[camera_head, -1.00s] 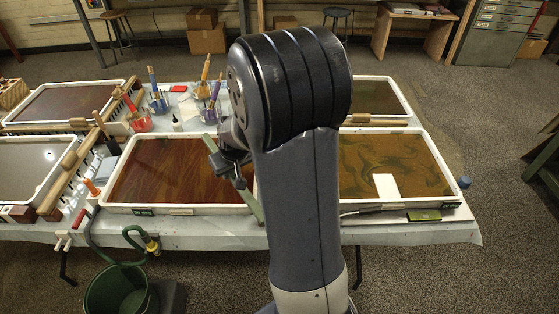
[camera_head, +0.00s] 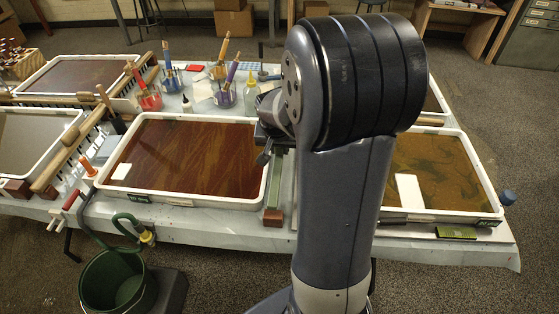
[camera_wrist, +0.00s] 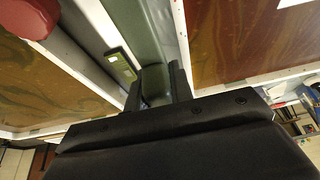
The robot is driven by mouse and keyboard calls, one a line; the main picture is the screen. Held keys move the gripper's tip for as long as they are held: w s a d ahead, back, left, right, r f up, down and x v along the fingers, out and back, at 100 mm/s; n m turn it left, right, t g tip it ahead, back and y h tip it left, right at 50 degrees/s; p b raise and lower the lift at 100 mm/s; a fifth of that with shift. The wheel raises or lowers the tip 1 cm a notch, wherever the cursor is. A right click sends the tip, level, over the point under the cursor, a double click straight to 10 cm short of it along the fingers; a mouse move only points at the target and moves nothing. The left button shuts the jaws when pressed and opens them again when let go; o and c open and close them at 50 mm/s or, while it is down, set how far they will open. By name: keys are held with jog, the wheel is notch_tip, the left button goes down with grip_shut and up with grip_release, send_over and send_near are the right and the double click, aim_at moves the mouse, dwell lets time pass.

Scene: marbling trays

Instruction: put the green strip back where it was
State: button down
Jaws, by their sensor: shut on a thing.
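The long green strip (camera_head: 277,185) stands lengthwise in the gap between the dark red tray (camera_head: 170,205) and the olive marbled tray (camera_head: 440,217). A reddish-brown block (camera_head: 272,218) shows at its near end; I cannot tell if the strip rests on it. My gripper (camera_head: 276,140) is at the strip's far part, partly hidden by my arm. In the wrist view, my gripper (camera_wrist: 157,85) is shut on the green strip (camera_wrist: 150,28), which runs away between two tray rims. Contact with the table is not clear.
A small white card (camera_head: 122,171) lies in the red tray and a larger one (camera_head: 409,191) in the olive tray. Cups of brushes (camera_head: 222,95) stand behind. A blue cap (camera_head: 508,197) is at the right corner. A green bucket (camera_head: 117,280) is on the floor.

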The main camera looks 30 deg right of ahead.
aim_at(279, 157)
jog(key=shift+f, duration=2.05)
jog(key=shift+f+b, duration=0.1)
jog(key=shift+b, duration=0.3)
jog(key=c, duration=1.5)
grip_release()
jog(key=shift+s+a+r, duration=0.1)
jog(key=shift+r, duration=0.45)
jog(key=p+v, duration=0.1)
jog(key=v, duration=0.9)
jog(key=shift+p, duration=0.3)
jog(key=shift+s+a+r, duration=0.15)
jog(key=shift+s+r, duration=0.05)
jog(key=shift+r, duration=0.3)
